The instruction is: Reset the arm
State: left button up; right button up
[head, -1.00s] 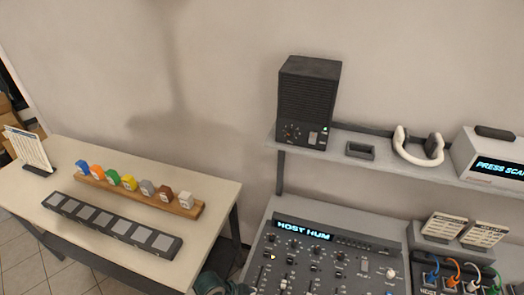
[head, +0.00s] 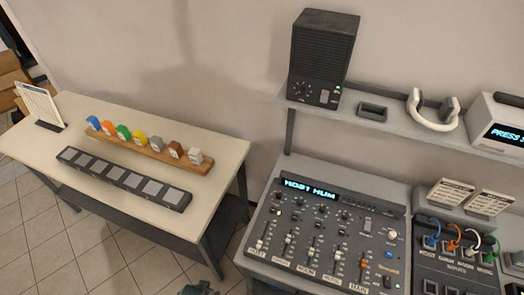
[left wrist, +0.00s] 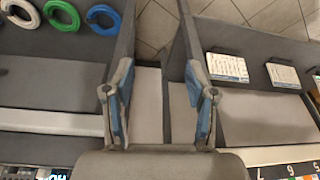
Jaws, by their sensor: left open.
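My left gripper (left wrist: 160,75) is open and empty in the left wrist view. Its two grey fingers with blue inner pads stand apart, with a grey surface and tiled floor visible between and beyond them. In the head view only a small dark green piece of my arm (head: 200,289) shows at the bottom edge. The rest of it is out of the picture. My right gripper is in neither view.
The mixing console (head: 320,235) reads "HOST HUM" beside a patch panel (head: 455,262). Above is a shelf with a black speaker (head: 322,60) and white headset (head: 432,112). The left table (head: 225,150) holds colored blocks and a dark strip. Colored rings (left wrist: 62,14) and cards (left wrist: 227,67) show at the wrist.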

pick_arm(q)
jog(key=s+f+g, duration=0.1)
jog(key=s+f, duration=0.2)
jog(key=f, duration=0.8)
jog(key=s+f, duration=0.4)
jog(key=f, duration=0.8)
jog(key=s+a+f+g+b, duration=0.1)
jog(key=s+a+f, duration=0.2)
jog(key=s+f, duration=0.7)
jog(key=s, duration=0.4)
jog(key=shift+a+f, duration=0.25)
jog(key=shift+m, duration=0.3)
